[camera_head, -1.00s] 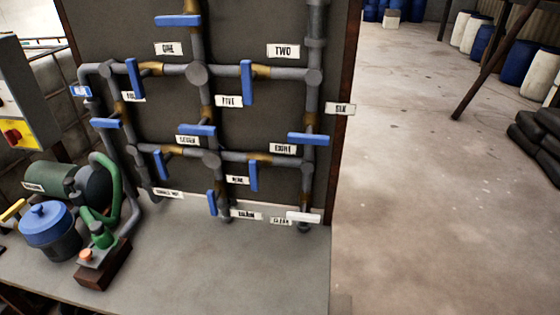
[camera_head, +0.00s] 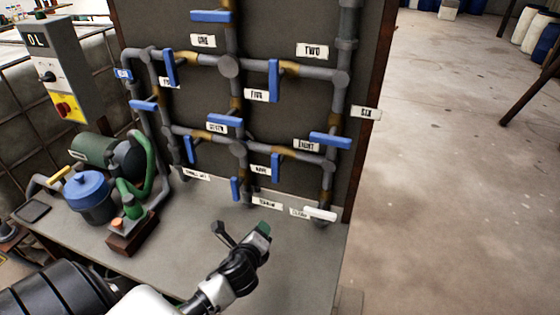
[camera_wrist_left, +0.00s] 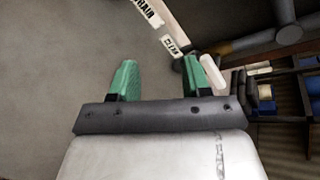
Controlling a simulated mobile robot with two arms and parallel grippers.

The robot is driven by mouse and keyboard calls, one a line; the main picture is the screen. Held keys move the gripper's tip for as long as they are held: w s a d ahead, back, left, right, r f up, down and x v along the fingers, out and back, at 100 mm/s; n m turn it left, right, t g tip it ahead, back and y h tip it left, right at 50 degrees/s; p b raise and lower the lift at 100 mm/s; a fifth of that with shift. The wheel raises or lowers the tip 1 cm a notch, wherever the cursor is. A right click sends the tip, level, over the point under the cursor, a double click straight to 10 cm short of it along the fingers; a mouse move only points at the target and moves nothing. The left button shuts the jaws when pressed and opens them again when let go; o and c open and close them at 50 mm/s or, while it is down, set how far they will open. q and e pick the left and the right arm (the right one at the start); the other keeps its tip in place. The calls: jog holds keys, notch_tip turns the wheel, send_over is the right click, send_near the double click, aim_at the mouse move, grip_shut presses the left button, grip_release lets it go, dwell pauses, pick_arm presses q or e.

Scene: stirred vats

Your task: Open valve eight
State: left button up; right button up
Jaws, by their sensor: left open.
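The valve eight handle (camera_head: 330,141) is a blue lever on the right vertical pipe of the panel. It lies roughly level, across its pipe, just right of the EIGHT label (camera_head: 307,145). My left gripper (camera_head: 242,232) is open and empty above the bench, in front of the panel, below and left of that handle and apart from it. In the left wrist view its two green fingertips (camera_wrist_left: 158,72) stand wide apart with nothing between them. Valve eight is not visible in that view. My right gripper is not in view.
A white handle (camera_head: 320,214) sticks out low on the right pipe by the CLEAN label; it also shows beside the right finger in the wrist view (camera_wrist_left: 213,74). Other blue levers surround valve eight. A blue-lidded pot (camera_head: 88,190) and green pump (camera_head: 95,149) stand left.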

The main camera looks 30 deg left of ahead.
aim_at(274, 171)
pick_arm(q)
jog(key=w+a+r+m+t, duration=0.2)
jog(key=w+r+m+t, duration=0.4)
jog(key=r+m, duration=0.55)
jog(key=shift+m+g+h, duration=0.3)
jog(key=shift+m+g, duration=0.05)
jog(key=shift+g, duration=0.25)
jog(key=x, duration=0.7)
jog(key=p+x, duration=0.1)
jog(key=x, duration=0.3)
jog(key=shift+d+f, duration=0.25)
jog(key=shift+f, duration=0.1)
pick_arm(e)
jog(key=shift+w+d+r, duration=0.15)
jog(key=shift+w+r, duration=0.1)
jog(key=shift+r, duration=0.55)
pick_arm(q)
jog(key=shift+c, duration=0.3)
grip_shut()
pick_arm(e)
jog(key=shift+d, duration=0.15)
